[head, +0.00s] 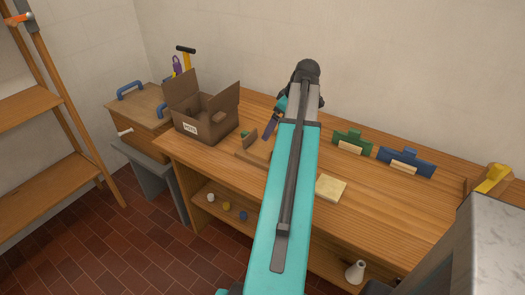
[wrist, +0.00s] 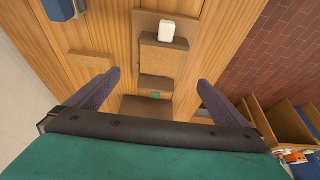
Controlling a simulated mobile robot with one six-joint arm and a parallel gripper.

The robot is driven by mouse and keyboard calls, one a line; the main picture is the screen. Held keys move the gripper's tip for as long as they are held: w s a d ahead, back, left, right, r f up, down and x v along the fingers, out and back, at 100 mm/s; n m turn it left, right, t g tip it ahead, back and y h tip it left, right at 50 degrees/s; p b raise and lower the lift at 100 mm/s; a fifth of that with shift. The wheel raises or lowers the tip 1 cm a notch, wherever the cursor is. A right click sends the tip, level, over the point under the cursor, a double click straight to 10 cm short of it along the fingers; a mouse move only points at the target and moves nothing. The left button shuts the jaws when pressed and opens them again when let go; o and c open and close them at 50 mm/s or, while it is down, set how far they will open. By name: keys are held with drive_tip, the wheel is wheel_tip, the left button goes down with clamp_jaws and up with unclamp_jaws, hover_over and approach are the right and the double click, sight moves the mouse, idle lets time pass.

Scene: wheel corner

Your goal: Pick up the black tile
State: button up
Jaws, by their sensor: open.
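I cannot pick out a black tile for certain in either view. In the wrist view, my gripper (wrist: 159,77) is open, with its two purple fingers wide apart and nothing held between them. A brown board (wrist: 152,17) with tan and brown pieces lies below and between the fingers, and a white block (wrist: 180,29) sits near its far end. A dark brown surface (wrist: 145,108) shows close to the palm. In the head view, my gripper (head: 271,125) is over the bench, right of the cardboard box; my arm hides the bench beneath it.
The open cardboard box (head: 203,112) stands at the bench's left. A green holder (head: 352,141) and a blue holder (head: 406,161) stand along the back. A pale yellow square block (head: 330,188) lies right of my arm. The wooden bench (head: 385,210) is clear around it.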

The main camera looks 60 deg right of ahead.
drive_tip(key=p, duration=0.1)
approach(264, 149)
drive_tip(key=shift+x, duration=1.2)
drive_tip(key=shift+w, duration=0.2)
drive_tip(key=shift+p+x, duration=1)
drive_tip(key=shift+x, duration=1.6)
drive_tip(key=shift+s, duration=0.15)
drive_tip(key=shift+c, duration=0.4)
drive_tip(key=c, duration=1.4)
drive_tip(key=shift+r, duration=0.15)
wheel_tip(264, 149, up, 10)
drive_tip(key=b, duration=0.2)
